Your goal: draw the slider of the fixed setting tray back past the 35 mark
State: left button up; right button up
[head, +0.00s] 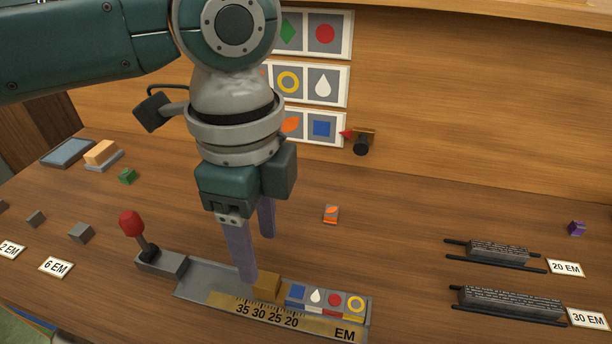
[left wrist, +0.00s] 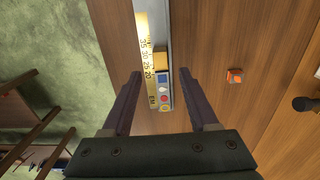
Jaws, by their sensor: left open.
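The grey setting tray (head: 205,280) lies at the front of the table, with a brass scale (head: 228,303) marked 35, 30, 25, 20 and EM. The slider (head: 266,286), a brass block, sits in the tray, roughly beside the 20 to 30 marks; it also shows in the left wrist view (left wrist: 160,59). To its right stand blue square, white drop, red circle and yellow ring tiles (head: 325,300). My left gripper (head: 257,258) is open and points down at the slider, fingers on either side of the tray in the left wrist view (left wrist: 160,75). Finger contact is unclear.
A red-knobbed lever (head: 132,224) stands at the tray's left end. A loose orange tile (head: 331,214) lies behind the tray. Type bars (head: 510,301) in racks lie at the right, and small grey blocks (head: 80,233) at the left. A picture board (head: 325,82) hangs behind.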

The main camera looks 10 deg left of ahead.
aim_at(265, 280)
pick_arm(q)
notch_tip(265, 280, down, 7)
jog(key=shift+b, duration=0.5)
jog(key=shift+c, duration=0.2)
grip_shut()
jog(key=shift+r, duration=0.1)
dwell(0.9)
